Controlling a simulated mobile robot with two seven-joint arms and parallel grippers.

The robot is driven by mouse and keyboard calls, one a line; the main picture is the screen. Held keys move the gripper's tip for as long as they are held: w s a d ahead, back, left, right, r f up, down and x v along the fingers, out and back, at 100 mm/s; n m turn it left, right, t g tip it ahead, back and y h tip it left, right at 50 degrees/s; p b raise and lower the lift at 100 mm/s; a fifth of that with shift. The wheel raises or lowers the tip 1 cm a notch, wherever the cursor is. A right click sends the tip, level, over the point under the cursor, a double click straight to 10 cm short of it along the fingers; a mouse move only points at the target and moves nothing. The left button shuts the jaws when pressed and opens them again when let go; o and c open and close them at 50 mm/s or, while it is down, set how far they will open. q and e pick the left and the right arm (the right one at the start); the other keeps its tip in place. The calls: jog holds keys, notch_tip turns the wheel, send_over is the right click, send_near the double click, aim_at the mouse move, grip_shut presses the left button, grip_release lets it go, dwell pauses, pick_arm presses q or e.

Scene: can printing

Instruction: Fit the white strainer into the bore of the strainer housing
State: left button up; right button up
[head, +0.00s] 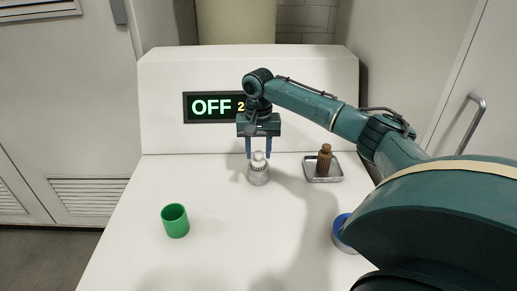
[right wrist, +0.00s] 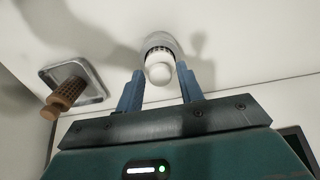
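The white strainer (head: 259,158) stands upright at the top of the grey strainer housing (head: 258,176), in the middle of the table. In the right wrist view, the strainer's round knob (right wrist: 159,73) faces me, and its ribbed part sits in the mouth of the housing (right wrist: 162,41). How deep it sits in the bore I cannot tell. My right gripper (head: 259,155) points down just above the housing. In the right wrist view its two blue fingers (right wrist: 159,85) are apart, one on each side of the knob, with gaps. My left gripper is out of view.
A metal tray (head: 334,176) with a brown perforated strainer (head: 324,160) stands right of the housing. A green cup (head: 175,221) stands at the front left. A blue-rimmed round object (head: 340,232) is partly hidden by my right arm. A panel behind reads OFF.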

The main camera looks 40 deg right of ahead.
jog(key=shift+o, duration=0.7)
notch_tip(320, 180, up, 12)
jog(key=shift+r+b, duration=0.15)
jog(key=shift+b, duration=0.2)
